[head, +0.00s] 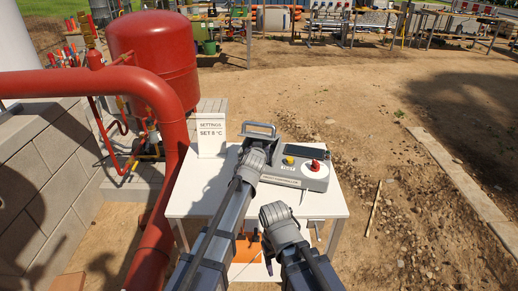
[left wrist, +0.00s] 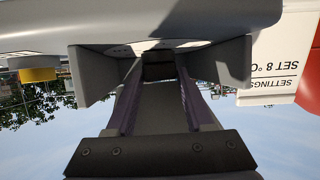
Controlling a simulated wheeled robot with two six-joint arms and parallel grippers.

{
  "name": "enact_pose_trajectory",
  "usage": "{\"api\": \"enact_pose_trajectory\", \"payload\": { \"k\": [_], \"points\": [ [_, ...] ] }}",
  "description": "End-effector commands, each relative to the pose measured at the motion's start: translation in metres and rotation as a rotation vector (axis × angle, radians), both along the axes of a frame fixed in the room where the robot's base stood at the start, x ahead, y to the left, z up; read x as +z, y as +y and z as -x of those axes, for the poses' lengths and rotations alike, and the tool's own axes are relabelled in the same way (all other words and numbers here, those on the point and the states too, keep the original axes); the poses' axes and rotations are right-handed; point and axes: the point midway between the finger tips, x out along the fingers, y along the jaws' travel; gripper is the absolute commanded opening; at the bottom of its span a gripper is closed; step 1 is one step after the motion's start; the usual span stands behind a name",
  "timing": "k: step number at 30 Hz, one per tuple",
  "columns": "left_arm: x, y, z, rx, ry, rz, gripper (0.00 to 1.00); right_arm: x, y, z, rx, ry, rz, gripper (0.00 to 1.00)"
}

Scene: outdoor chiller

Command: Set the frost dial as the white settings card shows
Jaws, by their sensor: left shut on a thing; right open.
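The white settings card (head: 212,130) stands upright at the back left of the white table and reads "SET 8 °C". It also shows upside down in the left wrist view (left wrist: 280,65). The knob's setting is too small to read. My left gripper (head: 257,153) is shut at the box's left side, apparently on a grey handle part. My right gripper (head: 276,214) is open and empty, in front of the box and apart from the knob.
The white table (head: 190,201) has bare room left of the box. A thick red pipe (head: 172,150) runs close along its left edge, with a red tank (head: 155,60) behind. An orange item (head: 246,273) shows low between my arms. Open dirt ground lies to the right.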

Motion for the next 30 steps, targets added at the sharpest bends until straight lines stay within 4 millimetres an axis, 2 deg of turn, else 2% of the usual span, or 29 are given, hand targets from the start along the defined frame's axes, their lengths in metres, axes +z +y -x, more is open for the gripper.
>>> {"api": "enact_pose_trajectory", "payload": {
  "k": [12,27,28,30],
  "points": [
    [-0.0006,-0.0027,0.0003,0.082,0.003,0.003,0.00,-0.0001,0.0000,0.0000,0.000,0.000,0.000,0.62],
    [-0.0009,-0.0026,0.0006,0.091,0.003,0.003,0.00,-0.0002,0.0000,0.0000,0.000,0.000,0.000,0.62],
    [-0.0009,-0.0026,0.0006,0.091,0.003,0.003,0.55,-0.0002,0.0000,0.0000,0.000,0.000,0.000,0.62],
    [-0.0008,-0.0026,0.0006,0.091,0.003,0.003,0.63,-0.0002,0.0000,0.0000,0.000,0.000,0.000,0.62]
  ]
}}
